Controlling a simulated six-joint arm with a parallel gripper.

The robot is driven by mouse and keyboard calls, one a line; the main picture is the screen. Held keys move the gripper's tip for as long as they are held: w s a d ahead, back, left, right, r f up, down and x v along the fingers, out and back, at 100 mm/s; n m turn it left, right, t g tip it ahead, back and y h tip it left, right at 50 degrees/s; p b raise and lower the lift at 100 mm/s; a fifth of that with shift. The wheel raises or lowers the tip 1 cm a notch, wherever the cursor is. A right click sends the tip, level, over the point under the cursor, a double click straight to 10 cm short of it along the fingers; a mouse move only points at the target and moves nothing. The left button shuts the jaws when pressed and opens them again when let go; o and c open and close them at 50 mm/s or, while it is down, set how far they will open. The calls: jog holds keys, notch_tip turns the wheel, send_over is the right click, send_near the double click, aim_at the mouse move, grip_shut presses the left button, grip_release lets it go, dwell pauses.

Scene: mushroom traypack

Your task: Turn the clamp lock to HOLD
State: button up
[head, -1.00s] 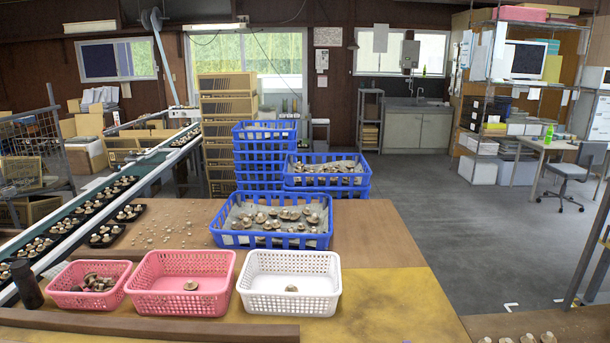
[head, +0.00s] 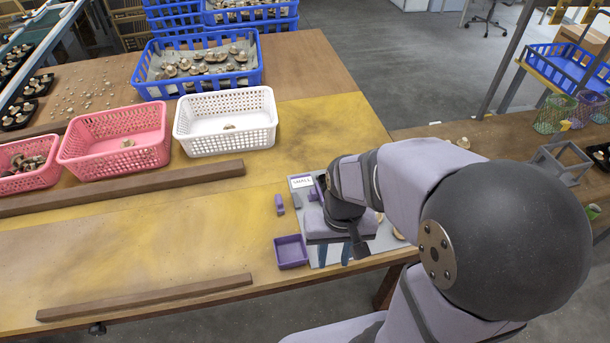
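A grey board (head: 300,224) with a small white label lies at the front right of the yellow table. My gripper (head: 334,254) is low over this board, and its wrist hides much of it. Two dark narrow shapes show below the gripper body, but I cannot tell whether its fingers are open or shut. A small purple block (head: 280,204) stands at the board's left edge, and another small purple part (head: 312,195) is near the label. I cannot make out which part is the clamp lock or how it is set.
A purple tray (head: 291,263) sits at the board's lower left. Wooden bars (head: 130,187) (head: 150,296) lie on the table. Pink baskets (head: 115,165), a white basket (head: 226,145) and a blue crate (head: 199,88) of mushrooms stand behind. The yellow surface between the bars is clear.

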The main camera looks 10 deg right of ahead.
jog(key=w+d+f+m+y+b, duration=0.2)
jog(key=w+f+m, duration=0.2)
jog(key=w+m, duration=0.5)
jog(key=w+d+f+m+y+b, duration=0.1)
jog(key=w+d+f+m+y, duration=0.2)
jog(key=w+m, duration=0.55)
jog(key=shift+n+h, duration=0.5)
jog(key=shift+n, duration=0.05)
jog(key=shift+w+p+x, duration=0.1)
jog(key=shift+w+x, duration=0.2)
jog(key=shift+x, duration=1.1)
jog(key=shift+w+p+x, duration=0.15)
jog(key=shift+w+x, duration=0.15)
jog(key=shift+x, duration=1.05)
jog(key=shift+w+p+x, duration=0.1)
jog(key=shift+w+x, duration=0.2)
jog(key=shift+x, duration=1.1)
grip_shut()
